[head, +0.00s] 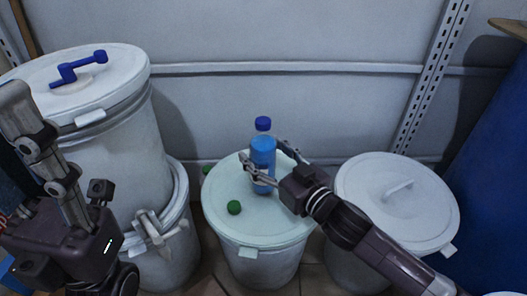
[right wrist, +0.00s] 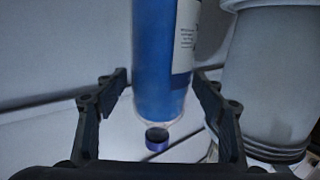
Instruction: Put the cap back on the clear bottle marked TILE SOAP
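A bottle of blue liquid (head: 263,153) stands upright on the pale green lid of the middle drum. A blue cap (head: 263,123) sits at its top; the cap also shows at the bottle's neck in the right wrist view (right wrist: 157,138). The bottle's label (right wrist: 186,38) is too small to read. My right gripper (head: 264,163) is around the bottle, one finger on each side. In the right wrist view (right wrist: 161,85) narrow gaps show between fingers and bottle, so it looks open.
A green cap (head: 234,207) lies on the middle drum's lid (head: 262,222), and another green item (head: 207,170) is by its left edge. Stacked white drums (head: 120,140) stand left, a white drum (head: 385,225) right, a blue barrel (head: 495,150) far right. A wall is behind.

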